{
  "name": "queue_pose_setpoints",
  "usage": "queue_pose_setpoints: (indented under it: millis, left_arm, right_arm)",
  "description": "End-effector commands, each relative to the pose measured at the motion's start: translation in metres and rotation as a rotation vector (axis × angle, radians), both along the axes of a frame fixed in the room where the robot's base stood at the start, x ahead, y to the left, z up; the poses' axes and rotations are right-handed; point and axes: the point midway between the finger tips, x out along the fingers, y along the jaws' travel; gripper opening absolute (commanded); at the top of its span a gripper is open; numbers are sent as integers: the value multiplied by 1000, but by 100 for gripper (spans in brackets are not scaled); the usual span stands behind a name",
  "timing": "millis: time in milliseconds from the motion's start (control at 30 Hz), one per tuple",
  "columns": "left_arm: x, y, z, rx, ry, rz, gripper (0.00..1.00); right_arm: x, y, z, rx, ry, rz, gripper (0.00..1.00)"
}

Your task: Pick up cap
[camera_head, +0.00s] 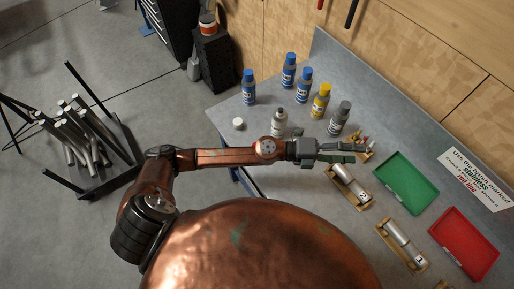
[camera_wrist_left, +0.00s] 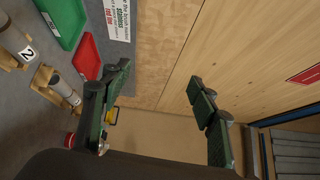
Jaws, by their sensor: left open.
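A small white cap (camera_head: 238,123) lies on the grey workbench near its left edge in the head view. An uncapped grey bottle (camera_head: 279,119) stands to its right. My left gripper (camera_head: 357,152) is open and empty above the bench, well to the right of the cap. In the left wrist view its green-padded fingers (camera_wrist_left: 158,77) are spread wide and face the wooden wall. The cap does not show in that view. My right gripper is not in view.
Several blue bottles (camera_head: 289,72), a yellow bottle (camera_head: 320,101) and a grey-capped bottle (camera_head: 339,118) stand behind. Metal cylinders on wooden cradles (camera_head: 361,203), a green tray (camera_head: 410,178) and a red tray (camera_head: 468,244) lie to the right. The bench around the cap is clear.

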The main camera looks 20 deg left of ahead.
Motion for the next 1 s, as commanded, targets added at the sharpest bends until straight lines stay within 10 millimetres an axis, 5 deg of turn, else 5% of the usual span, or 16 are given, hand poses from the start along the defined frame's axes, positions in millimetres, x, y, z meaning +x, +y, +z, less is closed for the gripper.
queue_pose_setpoints:
  millis: [67,167,300,400,500,600,733,1000]
  left_arm:
    - [-20,-5,-49,242,-109,-184,55]
    - [-32,30,-123,578,-194,-388,55]
    - [-9,146,-199,1059,-207,-571,55]
    - [13,229,-217,1316,-164,-625,55]
    - [28,290,-217,1486,-115,-644,55]
    - [36,325,-213,1582,-79,-649,55]
    - [39,342,-217,1625,-59,-652,55]
    - [41,341,-244,1625,-60,-653,55]
  right_arm:
    - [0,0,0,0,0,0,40]
    - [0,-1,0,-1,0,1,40]
    - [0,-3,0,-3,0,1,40]
    - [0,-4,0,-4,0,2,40]
    - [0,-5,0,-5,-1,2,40]
    - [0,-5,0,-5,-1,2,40]
    - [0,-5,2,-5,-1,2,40]
    - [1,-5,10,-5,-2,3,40]
